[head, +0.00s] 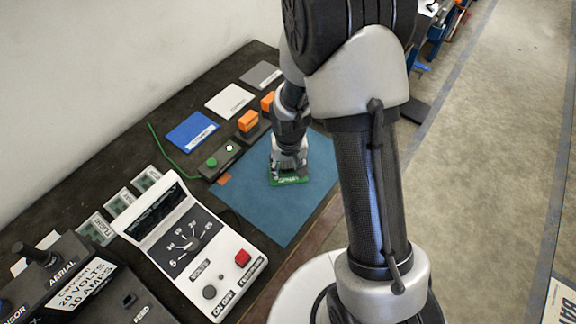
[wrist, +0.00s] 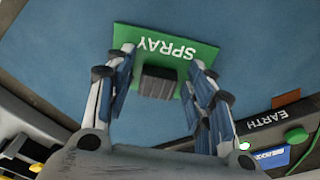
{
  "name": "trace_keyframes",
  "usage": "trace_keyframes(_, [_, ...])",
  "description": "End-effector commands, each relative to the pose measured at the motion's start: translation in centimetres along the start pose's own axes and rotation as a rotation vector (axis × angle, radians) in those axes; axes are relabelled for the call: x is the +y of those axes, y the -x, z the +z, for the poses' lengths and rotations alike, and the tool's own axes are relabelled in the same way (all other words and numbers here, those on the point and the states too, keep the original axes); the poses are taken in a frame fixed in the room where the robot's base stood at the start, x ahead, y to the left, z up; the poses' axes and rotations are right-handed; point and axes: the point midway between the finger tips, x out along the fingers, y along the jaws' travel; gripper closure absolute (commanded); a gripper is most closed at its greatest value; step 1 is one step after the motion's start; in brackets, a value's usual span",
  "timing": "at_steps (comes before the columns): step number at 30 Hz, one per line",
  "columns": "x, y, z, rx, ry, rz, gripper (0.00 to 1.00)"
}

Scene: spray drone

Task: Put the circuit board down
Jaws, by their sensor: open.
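The circuit board is green and marked SPRAY, with a dark block on it. In the head view the circuit board (head: 290,181) is at the blue mat, under my gripper (head: 289,165). In the wrist view the circuit board (wrist: 165,42) lies between and beyond the fingertips of my gripper (wrist: 160,62). The fingers are open, one on each side of the dark block. I cannot tell whether either finger touches the board. The blue mat (head: 262,215) lies flat around the board, and the board appears to rest on it.
A white meter box (head: 190,245) with a dial stands left of the mat. A dark EARTH block (head: 220,160) borders the mat, with a small orange piece (head: 224,179) nearby. Orange blocks (head: 248,121) and blue, white and grey plates stand farther back. The mat's front part is clear.

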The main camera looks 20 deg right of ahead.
Motion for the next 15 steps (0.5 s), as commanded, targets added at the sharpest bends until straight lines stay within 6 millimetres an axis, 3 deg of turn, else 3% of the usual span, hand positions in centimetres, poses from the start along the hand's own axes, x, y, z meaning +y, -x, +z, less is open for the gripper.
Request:
trace_keyframes(10, [0.0, 0.2, 0.0, 0.0, 0.0, 0.0, 0.47])
trace_keyframes(15, [0.0, 2.3, -0.2, 0.004, 0.0, -0.001, 0.47])
